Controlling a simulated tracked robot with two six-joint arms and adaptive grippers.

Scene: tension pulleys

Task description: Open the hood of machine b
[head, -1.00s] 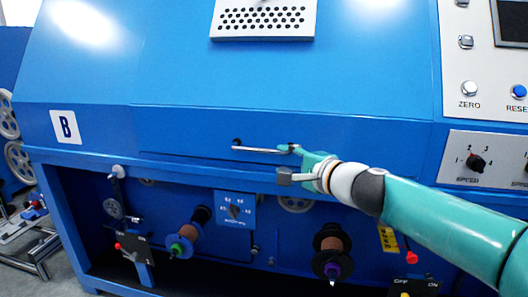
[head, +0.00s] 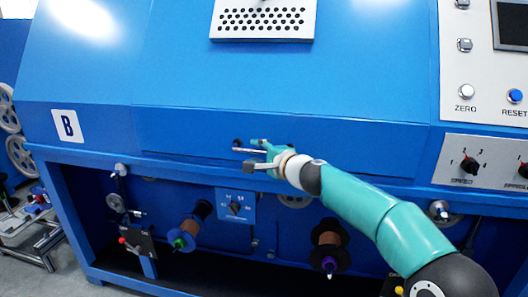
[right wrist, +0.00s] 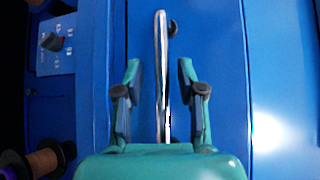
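Machine b is the large blue machine with a white "B" label (head: 67,126). Its sloping blue hood (head: 270,75) looks closed. A silver bar handle (head: 240,149) sits on the hood's lower front panel. My right gripper (head: 252,154) is at the handle with one finger above the bar and one below. In the right wrist view the bar (right wrist: 161,50) runs between the two spread fingers of the right gripper (right wrist: 159,67), with a gap on both sides. The right gripper hides part of the bar in the head view. My left gripper is not in view.
Below the hood is an open bay with copper spools (head: 328,245) and a small dial plate (head: 235,205). A control panel (head: 485,160) with knobs is at the right. Another machine with pale wheels (head: 18,155) stands at the far left.

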